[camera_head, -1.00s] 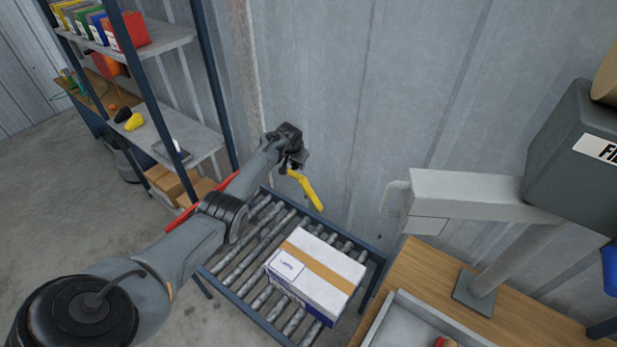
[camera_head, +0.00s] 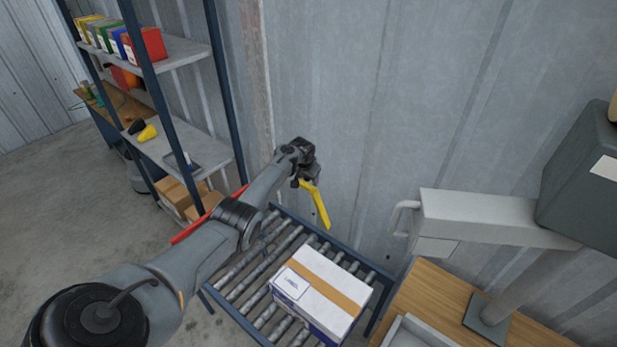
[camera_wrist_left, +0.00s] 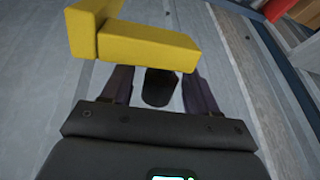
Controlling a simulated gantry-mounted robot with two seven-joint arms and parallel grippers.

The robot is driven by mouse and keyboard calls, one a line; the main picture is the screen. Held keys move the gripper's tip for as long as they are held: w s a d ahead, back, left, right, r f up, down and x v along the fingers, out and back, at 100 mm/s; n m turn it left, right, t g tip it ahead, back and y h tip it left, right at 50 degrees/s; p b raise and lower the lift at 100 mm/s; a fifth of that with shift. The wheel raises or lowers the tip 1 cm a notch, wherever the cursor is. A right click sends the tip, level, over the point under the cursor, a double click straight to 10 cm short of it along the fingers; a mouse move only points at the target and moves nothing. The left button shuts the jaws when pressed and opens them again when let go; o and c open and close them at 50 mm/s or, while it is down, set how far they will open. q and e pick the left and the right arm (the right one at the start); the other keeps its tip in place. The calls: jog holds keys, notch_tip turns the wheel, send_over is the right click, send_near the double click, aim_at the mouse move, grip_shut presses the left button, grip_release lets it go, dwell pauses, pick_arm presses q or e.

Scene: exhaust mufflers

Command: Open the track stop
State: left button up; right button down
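A yellow lever (camera_head: 317,205) stands by the metal wall at the far end of the roller track (camera_head: 222,290). I take it for the track stop's handle. My left gripper (camera_head: 306,177) is at the lever's upper end. In the left wrist view, the bent yellow lever (camera_wrist_left: 145,46) lies across the tips of my left gripper (camera_wrist_left: 157,90). Its two fingers are apart, with a dark cylindrical part (camera_wrist_left: 160,88) between them and narrow gaps visible. Whether the fingers touch the lever is unclear. My right gripper is out of view.
A white box with brown tape (camera_head: 322,289) sits on the rollers. A red bar (camera_head: 188,232) shows at the track's left, partly behind my left arm. Shelving (camera_head: 190,155) stands left; a wooden bench (camera_head: 440,290) and grey machine (camera_head: 490,215) stand right.

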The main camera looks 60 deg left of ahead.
pick_arm(q)
jog(key=shift+p+v, duration=0.5)
jog(key=shift+v, duration=0.45)
jog(key=p+v, duration=0.1)
jog(key=v, duration=0.6)
jog(key=shift+d+r, duration=0.1)
jog(key=shift+r, duration=0.2)
jog(key=shift+s+d+r, duration=0.15)
jog(key=shift+s+r, duration=0.1)
jog(key=shift+r, duration=0.35)
jog(key=shift+d, duration=0.1)
